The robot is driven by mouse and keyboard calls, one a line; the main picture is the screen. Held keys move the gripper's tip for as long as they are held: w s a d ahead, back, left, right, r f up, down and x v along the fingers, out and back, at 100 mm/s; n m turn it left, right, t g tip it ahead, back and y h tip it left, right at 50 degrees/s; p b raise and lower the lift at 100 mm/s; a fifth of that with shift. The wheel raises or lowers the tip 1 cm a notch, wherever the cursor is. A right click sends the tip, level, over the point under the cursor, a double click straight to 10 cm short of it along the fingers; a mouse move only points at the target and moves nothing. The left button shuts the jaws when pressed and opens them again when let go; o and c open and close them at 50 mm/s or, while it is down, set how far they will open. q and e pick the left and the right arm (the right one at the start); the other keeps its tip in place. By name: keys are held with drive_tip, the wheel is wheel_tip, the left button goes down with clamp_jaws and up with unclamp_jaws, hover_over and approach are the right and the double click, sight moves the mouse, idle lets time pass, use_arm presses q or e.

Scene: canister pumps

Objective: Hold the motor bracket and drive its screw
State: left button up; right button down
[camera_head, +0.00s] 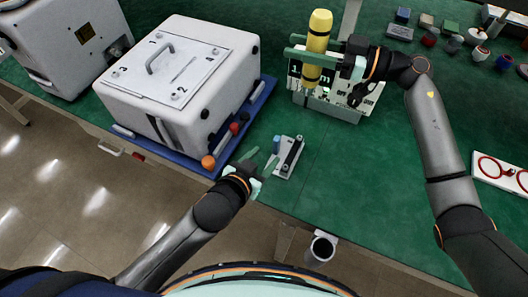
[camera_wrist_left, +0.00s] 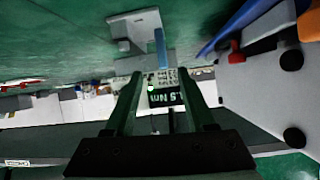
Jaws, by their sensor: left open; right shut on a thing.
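A small grey plate with a dark bar and a blue tab, which looks like the motor bracket (camera_head: 286,168), lies on the green table in the head view. It also shows as a grey plate at the top of the left wrist view (camera_wrist_left: 128,30). My left gripper (camera_head: 262,164) is open and empty, just left of it, and its spread fingers show in the wrist view (camera_wrist_left: 162,95). My right gripper (camera_head: 331,57) is shut on a yellow upright driver (camera_head: 319,28) at the display station. No screw can be made out.
The white station (camera_head: 346,106) has a dark display, partly hidden. A white canister housing (camera_head: 224,75) with a numbered lid stands on a blue tray (camera_head: 264,90) at left. An orange ball (camera_head: 208,162) sits at its corner. Small parts lie at the upper right.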

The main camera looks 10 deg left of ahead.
sight(286, 150)
use_arm(q)
drive_tip(key=shift+n, duration=0.7)
drive_tip(key=x, duration=0.8)
drive_tip(key=r+x, duration=0.1)
drive_tip(key=x, duration=0.3)
drive_tip(key=shift+w, duration=0.45)
drive_tip(key=shift+a, duration=0.1)
clamp_jaws()
idle(1.2)
